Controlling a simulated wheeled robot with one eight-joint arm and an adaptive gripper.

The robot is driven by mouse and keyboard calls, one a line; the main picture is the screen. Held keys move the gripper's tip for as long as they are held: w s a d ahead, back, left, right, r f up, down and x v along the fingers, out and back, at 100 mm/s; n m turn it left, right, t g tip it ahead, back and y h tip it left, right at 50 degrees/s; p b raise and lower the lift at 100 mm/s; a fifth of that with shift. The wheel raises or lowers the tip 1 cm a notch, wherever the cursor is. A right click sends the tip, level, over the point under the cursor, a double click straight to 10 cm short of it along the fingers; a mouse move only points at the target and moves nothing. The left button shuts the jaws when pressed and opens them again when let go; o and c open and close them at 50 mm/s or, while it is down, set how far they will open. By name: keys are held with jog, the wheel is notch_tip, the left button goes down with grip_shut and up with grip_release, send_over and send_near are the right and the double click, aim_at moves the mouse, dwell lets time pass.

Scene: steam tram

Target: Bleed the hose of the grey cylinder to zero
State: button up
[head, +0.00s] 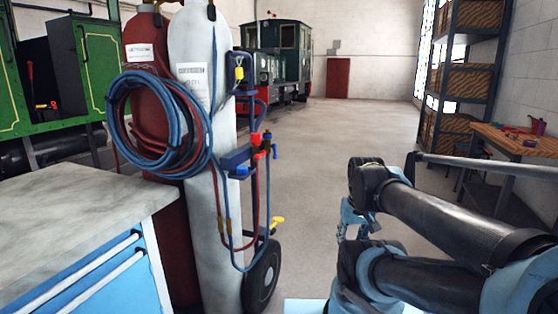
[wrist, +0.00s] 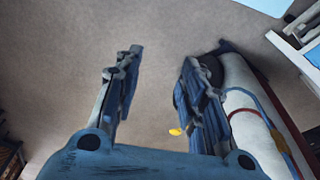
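The grey cylinder (head: 205,195) stands upright beside a dark red cylinder (head: 175,215) in the head view. Coiled blue and red hoses (head: 118,130) hang across both. On the right side are fittings: a red one (head: 257,140), a blue knob (head: 241,170) and a yellow handle (head: 277,221) low down. My gripper (head: 355,222) is right of the cylinders, apart from them and partly hidden by my arm. In the wrist view my gripper (wrist: 162,55) is open and empty. The grey cylinder (wrist: 245,90) is beyond its right finger, and a yellow piece (wrist: 175,131) shows between the fingers.
A blue cabinet with a grey worktop (head: 85,215) stands at the left front. A black wheel (head: 262,276) is at the cylinders' foot. Shelving (head: 465,75) and a wooden bench (head: 515,140) stand at the right. The middle floor (head: 340,130) is clear towards a locomotive (head: 287,60).

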jog(key=w+a+r+n+y, duration=0.4)
jog(key=w+a+r+y, duration=0.15)
jog(key=w, duration=0.45)
jog(key=w+a+r+n+y, duration=0.4)
jog(key=w+a, duration=0.2)
jog(key=w, duration=0.4)
jog(key=w+d+r+n+y, duration=0.1)
jog(key=w+d+n+y, duration=0.15)
jog(key=w, duration=0.35)
jog(key=w+d+r+n+t+y, duration=0.1)
jog(key=w+n+y, duration=0.2)
jog(key=w+n, duration=0.15)
jog(key=w+d+r+n+y, duration=0.1)
jog(key=w+d+n+y, duration=0.15)
jog(key=w, duration=0.45)
jog(key=w+a, duration=0.2)
jog(key=a, duration=1.5)
jog(key=shift+w+a+f, duration=0.2)
jog(key=shift+w+a, duration=0.05)
jog(key=shift+w, duration=0.1)
